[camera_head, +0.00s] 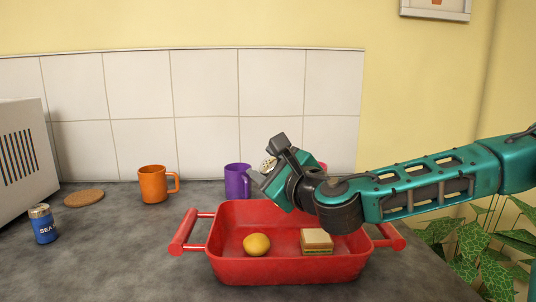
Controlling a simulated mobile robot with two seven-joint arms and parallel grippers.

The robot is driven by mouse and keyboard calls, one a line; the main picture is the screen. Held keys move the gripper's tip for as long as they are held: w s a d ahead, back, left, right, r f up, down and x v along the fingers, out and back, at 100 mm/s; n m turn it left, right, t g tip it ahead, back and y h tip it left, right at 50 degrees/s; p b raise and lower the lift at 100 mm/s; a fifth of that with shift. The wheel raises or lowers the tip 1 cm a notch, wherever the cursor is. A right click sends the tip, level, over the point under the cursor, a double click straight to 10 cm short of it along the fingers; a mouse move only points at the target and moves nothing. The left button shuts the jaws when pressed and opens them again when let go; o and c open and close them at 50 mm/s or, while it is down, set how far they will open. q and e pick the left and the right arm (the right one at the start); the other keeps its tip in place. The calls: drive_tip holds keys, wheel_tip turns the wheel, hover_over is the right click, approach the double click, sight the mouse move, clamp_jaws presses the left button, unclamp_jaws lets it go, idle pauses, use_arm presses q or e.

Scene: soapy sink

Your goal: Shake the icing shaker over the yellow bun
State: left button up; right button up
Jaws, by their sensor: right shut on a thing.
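The yellow bun (257,244) lies in the left part of a red tray (230,268) with two side handles. My right gripper (268,164) is above the back of the tray, up and slightly right of the bun in the picture. It is shut on what looks like the icing shaker (268,163). Only a pale, speckled end of the shaker shows; my gripper hides the rest, so its tilt is unclear. My left gripper is not in view.
A layered, sandwich-like block (317,241) lies in the tray right of the bun. The front left counter is clear.

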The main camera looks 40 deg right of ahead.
wheel_tip(320, 180, down, 2)
drive_tip(key=n+p, duration=0.1)
drive_tip(key=n, duration=0.4)
drive_tip(key=shift+p, duration=0.35)
drive_tip(key=f+n+b, duration=0.1)
drive_tip(key=n, duration=0.1)
drive_tip(key=a+f+n+b, duration=0.1)
drive_tip(key=f+n+b, duration=0.2)
drive_tip(key=n+b, duration=0.1)
drive_tip(key=shift+w+a+f, duration=0.1)
drive_tip(key=shift+a+f, duration=0.05)
drive_tip(key=shift+a, duration=0.1)
drive_tip(key=n+b, duration=0.1)
drive_tip(key=f+n+b, duration=0.1)
drive_tip(key=shift+a+n, duration=0.25)
drive_tip(key=shift+n, duration=0.15)
wheel_tip(320, 180, up, 4)
drive_tip(key=shift+f+p, duration=0.2)
drive_tip(key=shift+p, duration=0.65)
